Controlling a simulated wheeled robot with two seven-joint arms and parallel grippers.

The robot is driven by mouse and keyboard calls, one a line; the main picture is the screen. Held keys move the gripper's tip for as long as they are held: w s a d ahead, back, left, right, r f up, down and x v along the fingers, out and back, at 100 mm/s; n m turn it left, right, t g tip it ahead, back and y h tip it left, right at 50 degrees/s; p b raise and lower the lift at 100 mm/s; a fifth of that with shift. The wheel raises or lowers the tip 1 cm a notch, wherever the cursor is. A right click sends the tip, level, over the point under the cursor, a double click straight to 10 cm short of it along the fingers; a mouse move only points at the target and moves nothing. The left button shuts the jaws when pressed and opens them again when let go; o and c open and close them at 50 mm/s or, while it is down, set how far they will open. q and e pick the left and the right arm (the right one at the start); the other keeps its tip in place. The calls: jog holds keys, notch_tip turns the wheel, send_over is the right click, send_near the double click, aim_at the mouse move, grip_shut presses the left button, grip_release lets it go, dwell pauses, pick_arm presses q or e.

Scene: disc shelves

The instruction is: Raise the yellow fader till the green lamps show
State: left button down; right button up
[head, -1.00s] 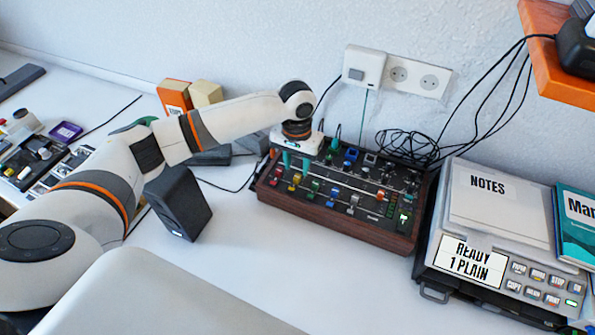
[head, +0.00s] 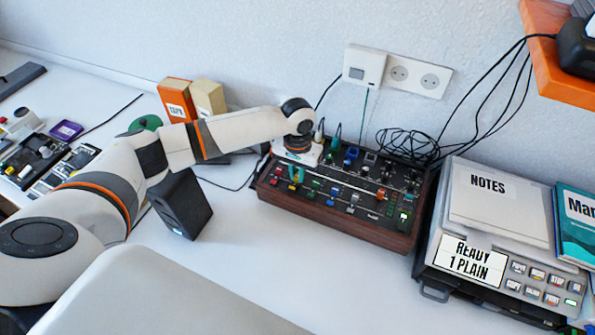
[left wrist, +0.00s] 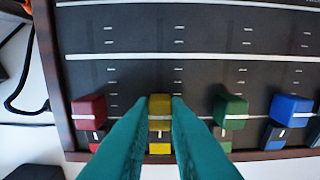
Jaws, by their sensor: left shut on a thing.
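The yellow fader (left wrist: 160,108) has a small block-shaped cap. In the left wrist view it stands between the two teal fingers of my left gripper (left wrist: 163,101), which is shut on it. It is level with the red fader (left wrist: 88,110) to its left and the green fader (left wrist: 231,112) to its right. In the head view my left gripper (head: 297,173) reaches down to the left part of the mixer (head: 335,225), and the fingers partly hide the yellow cap. A small green light (head: 403,216) shows near the mixer's right end. My right gripper is not in view.
A blue fader (left wrist: 291,110) stands beyond the green one. Tangled black cables (head: 405,147) lie behind the mixer. A printer-like machine (head: 480,235) stands to its right, a black box (head: 180,204) to its left. White table is clear in front.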

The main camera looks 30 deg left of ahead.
pick_arm(q)
jog(key=shift+w+a+p, duration=0.1)
jog(key=shift+w+p, duration=0.25)
jog(key=shift+w, duration=1.2)
jog(key=c, duration=1.4)
grip_release()
notch_tip(320, 180, up, 12)
jog(key=shift+b, duration=0.4)
